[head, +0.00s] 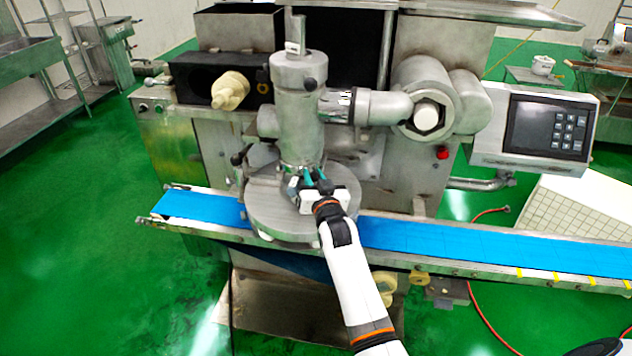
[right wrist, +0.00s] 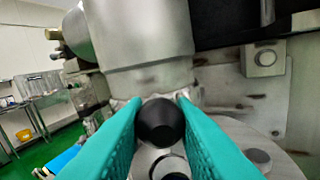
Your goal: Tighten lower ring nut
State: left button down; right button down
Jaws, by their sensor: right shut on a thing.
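The lower ring nut (head: 300,160) is a metal ring around the foot of the upright steel cylinder (head: 298,105), above the round plate. It is partly hidden behind my right gripper (head: 317,180). In the right wrist view, the ring's edge (right wrist: 122,100) shows just below the cylinder. My right gripper's teal fingers stand on either side of a black rounded knob (right wrist: 160,122) at the front of the ring and are shut on it. The knob's metal stem is mostly hidden. My left gripper is not in view.
The round metal plate (head: 262,215) spans the blue conveyor belt (head: 430,245). A side pipe (head: 380,106) joins the cylinder at the right. A control panel (head: 530,125) stands farther right. Green floor is open at the left.

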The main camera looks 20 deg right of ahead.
jog(key=shift+a+r+h, duration=0.1)
jog(key=shift+h, duration=0.2)
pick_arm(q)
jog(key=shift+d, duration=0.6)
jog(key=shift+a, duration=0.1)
pick_arm(e)
jog(key=shift+r, duration=0.1)
jog(key=c, duration=1.3)
grip_release()
jog(key=shift+w, duration=0.1)
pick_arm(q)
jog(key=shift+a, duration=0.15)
pick_arm(e)
jog(key=shift+o, duration=0.2)
jog(key=shift+s+f, duration=0.2)
jog(key=shift+s, duration=0.3)
pick_arm(q)
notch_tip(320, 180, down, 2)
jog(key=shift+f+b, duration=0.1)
jog(key=shift+b, duration=0.95)
pick_arm(e)
jog(key=s+a, duration=0.2)
jog(key=s, duration=0.8)
jog(key=shift+s, duration=0.4)
